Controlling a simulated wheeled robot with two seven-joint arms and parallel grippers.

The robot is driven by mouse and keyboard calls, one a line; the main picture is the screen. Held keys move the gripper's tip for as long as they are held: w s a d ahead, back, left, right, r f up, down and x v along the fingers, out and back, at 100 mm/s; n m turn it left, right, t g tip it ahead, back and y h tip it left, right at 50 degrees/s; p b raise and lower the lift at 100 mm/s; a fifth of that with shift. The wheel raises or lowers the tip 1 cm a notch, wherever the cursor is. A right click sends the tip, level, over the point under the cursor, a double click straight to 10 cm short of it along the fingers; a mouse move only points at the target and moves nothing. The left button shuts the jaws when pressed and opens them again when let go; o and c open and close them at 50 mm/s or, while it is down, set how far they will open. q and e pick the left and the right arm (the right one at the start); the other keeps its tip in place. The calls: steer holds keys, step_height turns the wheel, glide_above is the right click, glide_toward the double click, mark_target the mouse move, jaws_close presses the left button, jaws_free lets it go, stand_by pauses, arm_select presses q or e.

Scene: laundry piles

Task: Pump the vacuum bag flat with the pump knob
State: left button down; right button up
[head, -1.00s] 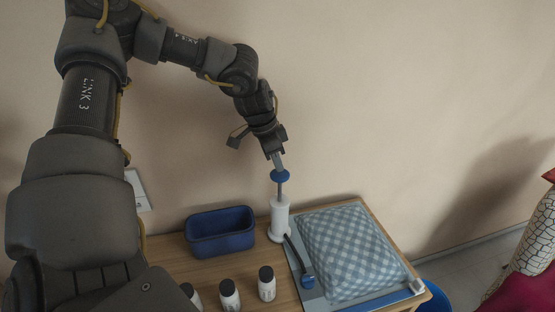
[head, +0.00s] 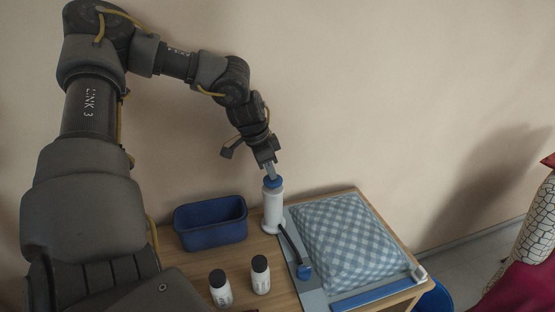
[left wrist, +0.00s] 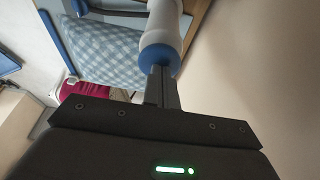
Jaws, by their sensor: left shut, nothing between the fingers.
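My left gripper (head: 269,170) is shut and empty, pointing down with its fingertips on the blue pump knob (head: 273,182). The knob sits down at the top of the upright white pump cylinder (head: 272,207). In the left wrist view the shut fingers (left wrist: 161,74) meet the blue knob (left wrist: 158,58) of the white pump. A dark hose runs from the pump's foot to a blue valve (head: 304,271) on the vacuum bag (head: 345,240). The bag is blue-white checked and still puffed like a cushion. My right gripper is not in view.
A blue open bin (head: 211,222) stands left of the pump on the wooden table (head: 377,208). Two white bottles with dark caps (head: 261,275) stand at the front. A blue sealing bar (head: 372,294) lies along the bag's front edge. The wall is close behind.

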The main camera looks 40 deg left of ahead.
arm_select(q)
steer(key=shift+s+f, duration=0.1)
steer(key=shift+f, duration=0.45)
steer(key=shift+s, duration=0.1)
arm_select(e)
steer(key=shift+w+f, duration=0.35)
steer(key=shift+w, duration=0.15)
